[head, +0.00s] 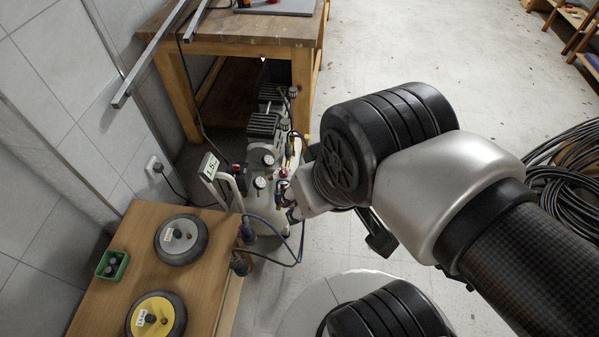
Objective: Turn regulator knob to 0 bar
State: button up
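A compressor (262,127) with a white tank stands on the floor between the two wooden tables. Small round gauges (259,183) sit on its front, with red and blue fittings (282,184) beside them. I cannot tell for sure which part is the regulator knob, and the gauge readings are too small to make out. My gripper (292,203) is at the right side of these fittings, pointing left toward them. My arm partly covers it, and I cannot see whether its fingers are open, shut or touching anything.
A near wooden table (215,262) carries a grey wheel (181,238), a yellow wheel (157,316) and a green box (112,265). Dark hoses (275,253) loop beside its edge. A workbench (240,33) stands behind the compressor. Coiled black hose (570,165) is at right.

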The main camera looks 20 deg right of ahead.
aim_at(283, 173)
jog(key=z, duration=0.35)
jog(key=i+u, duration=0.45)
jog(key=i+l+u, duration=0.1)
jog(key=i+u, duration=0.35)
jog(key=k, duration=0.05)
